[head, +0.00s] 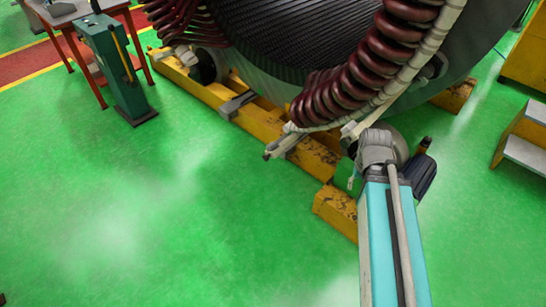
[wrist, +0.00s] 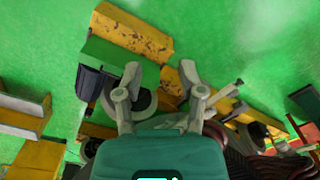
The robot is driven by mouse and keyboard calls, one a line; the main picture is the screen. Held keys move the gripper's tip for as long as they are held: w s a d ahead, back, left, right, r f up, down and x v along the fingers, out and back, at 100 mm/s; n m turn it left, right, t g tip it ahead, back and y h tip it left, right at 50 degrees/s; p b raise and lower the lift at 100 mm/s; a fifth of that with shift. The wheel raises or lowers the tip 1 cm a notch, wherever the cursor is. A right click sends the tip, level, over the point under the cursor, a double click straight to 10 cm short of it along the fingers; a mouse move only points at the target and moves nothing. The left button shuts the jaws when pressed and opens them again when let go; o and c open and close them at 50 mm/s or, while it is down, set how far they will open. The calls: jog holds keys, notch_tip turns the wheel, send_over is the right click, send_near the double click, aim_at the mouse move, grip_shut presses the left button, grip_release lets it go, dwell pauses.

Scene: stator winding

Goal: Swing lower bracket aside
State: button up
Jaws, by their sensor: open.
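A grey metal bracket (head: 285,146) with a pale rod-like end sits across the yellow beam, under the red coils. A second grey bracket (head: 236,105) sits further left on the same beam. I cannot tell for sure which is the lower bracket. In the wrist view a grey bracket (wrist: 232,92) lies to the right of my gripper (wrist: 162,72). My gripper is open, its two fingers spread over the yellow beam, with nothing seen between their tips. In the head view my gripper is mostly hidden behind my arm's end, right of the nearer bracket.
The big stator (head: 310,40) with red coils (head: 355,70) rests above the yellow beam (head: 318,160). A dark motor (head: 424,178) stands close right of my arm. Grey steps (head: 527,153) stand at right, a green post (head: 113,70) at left. The green floor in front is clear.

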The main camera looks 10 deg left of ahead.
notch_tip(320, 180, down, 5)
jog(key=b, duration=0.4)
jog(key=shift+w+r, duration=0.1)
jog(key=shift+w, duration=0.05)
grip_shut()
jog(key=w+a+f+n+t+y+b, duration=0.1)
jog(key=w+a+f+b, duration=0.15)
jog(key=f+b, duration=1.15)
jog(key=w+a+f+n+t+y+b, duration=0.1)
jog(key=w+f+b, duration=0.3)
jog(key=f+b, duration=0.95)
jog(key=w+a+r+n+t+y+b, duration=0.1)
jog(key=w+a+r+n+t+y, duration=0.1)
jog(key=w+a, duration=0.6)
jog(key=w+a+r+n+t+y+b, duration=0.2)
jog(key=w+a+r+n+y, duration=0.2)
jog(key=w+a, duration=0.5)
jog(key=w+n+y, duration=0.2)
jog(key=w+n, duration=0.1)
jog(key=w, duration=0.4)
jog(key=shift+w+r+t, duration=0.2)
jog(key=shift+t, duration=0.2)
